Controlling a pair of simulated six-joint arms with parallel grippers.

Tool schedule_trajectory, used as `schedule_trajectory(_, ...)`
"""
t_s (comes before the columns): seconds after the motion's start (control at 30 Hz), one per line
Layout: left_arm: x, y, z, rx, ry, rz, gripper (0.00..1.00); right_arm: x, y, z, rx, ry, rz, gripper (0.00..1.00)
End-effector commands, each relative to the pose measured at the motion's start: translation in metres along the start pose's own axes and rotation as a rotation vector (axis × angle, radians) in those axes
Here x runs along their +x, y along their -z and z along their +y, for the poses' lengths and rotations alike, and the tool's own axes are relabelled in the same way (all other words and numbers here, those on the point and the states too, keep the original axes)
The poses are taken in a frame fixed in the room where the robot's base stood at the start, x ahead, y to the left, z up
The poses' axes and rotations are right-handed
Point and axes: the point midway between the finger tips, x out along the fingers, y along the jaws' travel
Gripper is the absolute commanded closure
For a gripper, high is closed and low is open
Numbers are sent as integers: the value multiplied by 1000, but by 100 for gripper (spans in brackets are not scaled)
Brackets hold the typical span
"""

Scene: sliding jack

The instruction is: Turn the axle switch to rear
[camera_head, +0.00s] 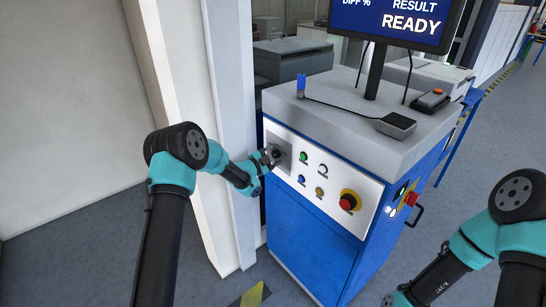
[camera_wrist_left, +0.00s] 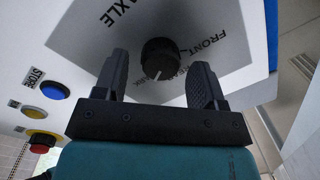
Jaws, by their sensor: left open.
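The axle switch is a black round knob (camera_wrist_left: 160,59) on a grey plate (camera_wrist_left: 120,30) marked AXLE and FRONT in the left wrist view. A white mark on the knob points toward the bottom of that picture. Other lettering by the knob is partly hidden. My left gripper (camera_wrist_left: 159,72) is open, with one finger on each side of the knob; I cannot tell whether they touch it. In the head view my left gripper (camera_head: 271,155) is at the grey plate (camera_head: 284,147) on the left of the panel. My right gripper is out of view.
The white panel (camera_head: 318,205) on the blue cabinet (camera_head: 305,250) has green, white, blue and yellow buttons and a red emergency stop (camera_head: 348,202) right of the switch. A screen (camera_head: 395,20) reading READY stands above. A pale post (camera_head: 235,130) is close left of the gripper.

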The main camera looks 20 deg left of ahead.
Motion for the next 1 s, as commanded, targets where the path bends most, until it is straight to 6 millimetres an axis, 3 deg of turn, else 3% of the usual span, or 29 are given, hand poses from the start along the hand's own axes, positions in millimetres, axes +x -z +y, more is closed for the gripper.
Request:
schedule_trajectory(0.33, 4, 0, 0, 0, 0, 0, 36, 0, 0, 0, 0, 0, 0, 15)
schedule_trajectory(0.83, 4, 0, 0, 0, 0, 0, 84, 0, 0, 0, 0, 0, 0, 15)
schedule_trajectory(1.0, 4, 0, 0, -3, 0, 0, 85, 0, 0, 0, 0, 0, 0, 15)
